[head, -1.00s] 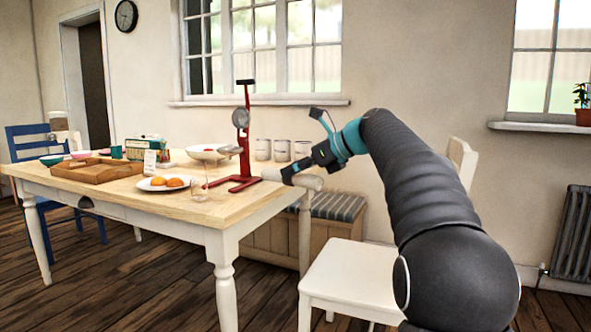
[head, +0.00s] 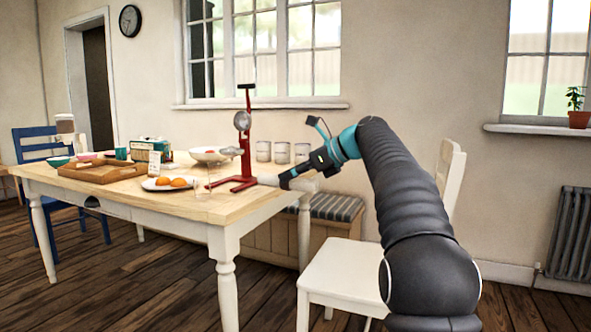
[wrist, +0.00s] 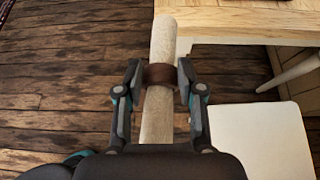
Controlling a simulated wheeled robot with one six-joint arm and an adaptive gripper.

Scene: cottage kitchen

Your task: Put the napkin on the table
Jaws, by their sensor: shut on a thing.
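The napkin (wrist: 161,42) is a pale roll with a brown ring around it. My gripper (wrist: 160,78) is shut on it at the ring. In the wrist view the roll points up the picture, its far end overlapping the edge of the wooden table (wrist: 235,25), with floor below the rest. In the head view my gripper (head: 285,180) is by the right end of the table (head: 130,198), and a pale end of the napkin (head: 267,180) shows left of the fingers. The napkin appears held clear of the tabletop, but its exact height is hard to tell.
A white chair (head: 335,276) stands below my arm. Bare tabletop shows near the front right corner.

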